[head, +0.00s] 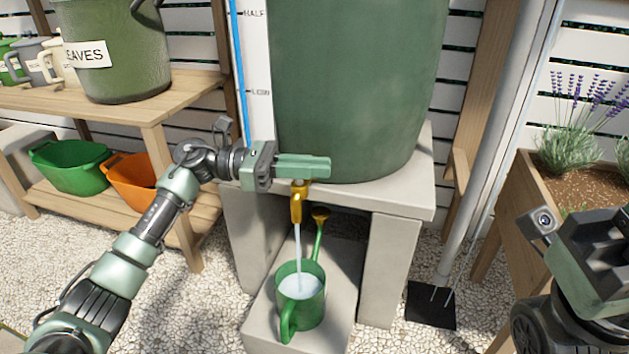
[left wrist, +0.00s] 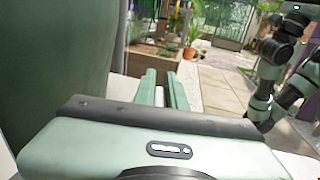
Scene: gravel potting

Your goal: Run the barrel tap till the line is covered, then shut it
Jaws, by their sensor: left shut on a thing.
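The green barrel (head: 355,80) stands on a stone slab, with a brass tap (head: 298,200) low on its front. Water runs from the tap in a thin stream into a green watering can (head: 310,312), which stands upright below. The water in the can is pale and lies below the rim; I cannot make out a line inside. My left gripper (head: 326,167) is shut at the top of the tap, its fingers hiding the handle; the fingers also show in the left wrist view (left wrist: 163,88). My right gripper (head: 590,255) is at the lower right, its jaws unclear.
A gauge strip (head: 241,70) marked HALF and LOW stands beside the barrel. Stone legs flank the can's block (head: 265,335). A wooden shelf with a LEAVES bucket (head: 115,50) and tubs is at left. A lavender planter (head: 530,200) and downpipe are at right.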

